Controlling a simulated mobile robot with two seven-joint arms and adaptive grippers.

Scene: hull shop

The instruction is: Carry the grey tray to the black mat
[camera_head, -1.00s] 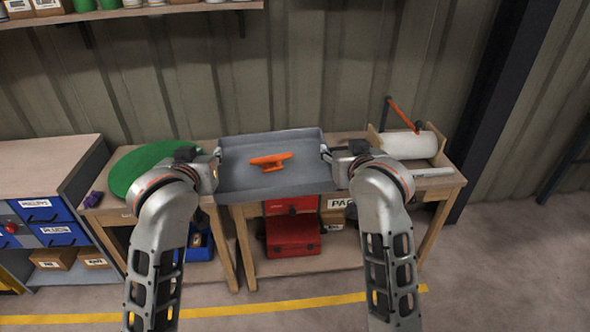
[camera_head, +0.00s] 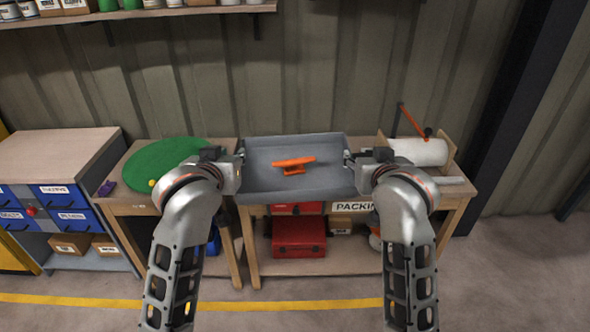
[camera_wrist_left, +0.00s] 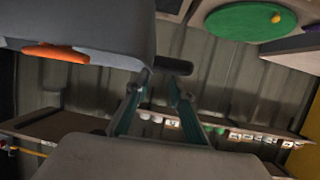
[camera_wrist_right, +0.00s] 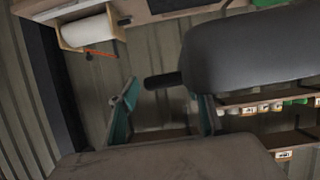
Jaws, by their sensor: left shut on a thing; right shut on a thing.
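The grey tray (camera_head: 260,182) is held between my two grippers, roughly level, in front of and over the workbench in the head view. An orange cleat-shaped piece (camera_head: 293,165) lies in it. My left gripper (camera_head: 240,160) is shut on the tray's left side, my right gripper (camera_head: 348,160) on its right side. Dark handles stick out from the tray between the fingers: the left handle (camera_wrist_left: 174,66) in the left wrist view and the right handle (camera_wrist_right: 163,80) in the right wrist view.
A green round disc (camera_head: 165,162) with a small yellow ball (camera_head: 152,183) lies on the bench left of the tray. A paper roll in a holder (camera_head: 418,152) stands at the right. A red toolbox (camera_head: 299,236) sits on the lower shelf. A blue drawer cabinet (camera_head: 62,195) stands left.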

